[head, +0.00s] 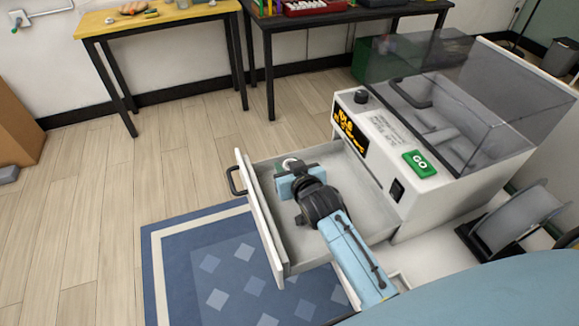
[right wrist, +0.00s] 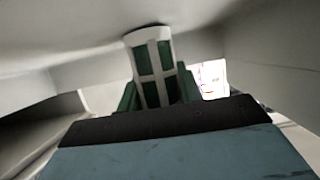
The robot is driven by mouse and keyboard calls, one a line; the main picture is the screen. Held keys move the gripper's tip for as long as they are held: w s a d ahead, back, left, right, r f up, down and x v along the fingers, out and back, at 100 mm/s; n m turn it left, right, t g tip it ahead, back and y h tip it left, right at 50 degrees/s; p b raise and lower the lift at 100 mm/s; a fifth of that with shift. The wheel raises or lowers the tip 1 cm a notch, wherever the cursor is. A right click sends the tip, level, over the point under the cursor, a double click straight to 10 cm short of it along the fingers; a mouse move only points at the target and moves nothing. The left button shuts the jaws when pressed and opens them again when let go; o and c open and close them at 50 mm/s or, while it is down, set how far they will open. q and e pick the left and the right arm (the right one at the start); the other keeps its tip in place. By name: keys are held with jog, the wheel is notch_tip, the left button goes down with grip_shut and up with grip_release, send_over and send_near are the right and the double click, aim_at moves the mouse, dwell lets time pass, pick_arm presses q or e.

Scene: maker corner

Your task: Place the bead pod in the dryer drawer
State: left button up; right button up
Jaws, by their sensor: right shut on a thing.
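The dryer (head: 470,130) is a white machine with a clear lid, an orange display and a green GO button. Its drawer (head: 262,215) is pulled out at the front. My right gripper (head: 289,172) is over the drawer's inside, near its far front corner. It is shut on the bead pod (head: 289,163), which shows mostly as a pale top past the fingers. In the right wrist view the pod (right wrist: 155,68) is a green cylinder with white bands between the fingers, with pale drawer walls around it. I cannot tell whether it touches the drawer floor. My left gripper is not in view.
A blue patterned rug (head: 200,265) lies below the drawer. A grey spool (head: 520,220) stands right of the dryer. A yellow table (head: 150,20) and a dark table (head: 340,15) stand at the back wall.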

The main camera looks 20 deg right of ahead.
jog(key=o, duration=0.8)
jog(key=shift+s+d+f, duration=0.1)
jog(key=shift+s+f, duration=0.2)
jog(key=shift+f, duration=0.45)
jog(key=shift+c, duration=0.2)
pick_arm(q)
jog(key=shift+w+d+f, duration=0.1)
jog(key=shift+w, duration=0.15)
pick_arm(e)
jog(key=shift+o, duration=1.2)
jog(key=shift+f, duration=0.1)
jog(key=shift+w+r, duration=0.15)
jog(key=shift+r, duration=0.4)
jog(key=v, duration=0.2)
jog(key=p+v, duration=0.1)
jog(key=v, duration=0.1)
jog(key=p+v, duration=0.1)
jog(key=v, duration=0.1)
jog(key=shift+r, duration=0.45)
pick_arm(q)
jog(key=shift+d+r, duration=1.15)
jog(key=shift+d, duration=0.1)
pick_arm(e)
jog(key=shift+s+r, duration=0.2)
jog(key=shift+s, duration=0.3)
